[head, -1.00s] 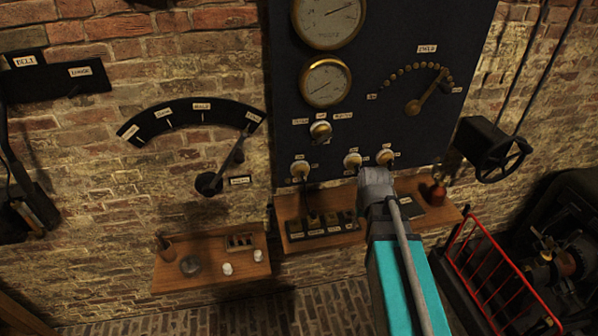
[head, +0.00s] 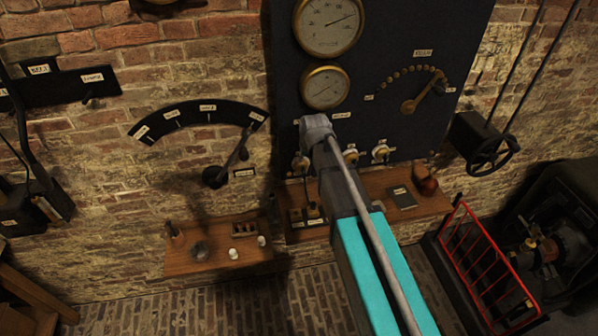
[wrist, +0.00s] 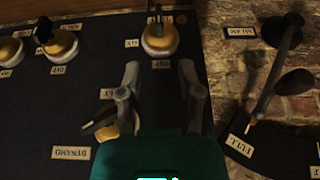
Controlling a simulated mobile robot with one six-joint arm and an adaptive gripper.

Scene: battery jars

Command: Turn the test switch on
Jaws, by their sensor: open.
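Three brass switches sit in a row along the dark panel's lower edge: left (head: 300,161), middle (head: 350,156) and right (head: 381,153). I cannot read which label says test. In the wrist view, which sees the panel upside down, the left switch (wrist: 158,40) lies just beyond my fingertips, between their lines. The other two, the middle (wrist: 62,45) and right (wrist: 12,50), are off to the left there. My gripper (wrist: 160,85) is open and empty, apart from the left switch. In the head view my gripper (head: 318,127) covers the upper dynamo switch (wrist: 105,124).
A curved scale with a lever (head: 240,150) is on the brick wall to the left; its lever (wrist: 270,75) is close right of my gripper in the wrist view. Wooden shelves (head: 185,262) stick out below. A red railing (head: 490,265) stands at lower right.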

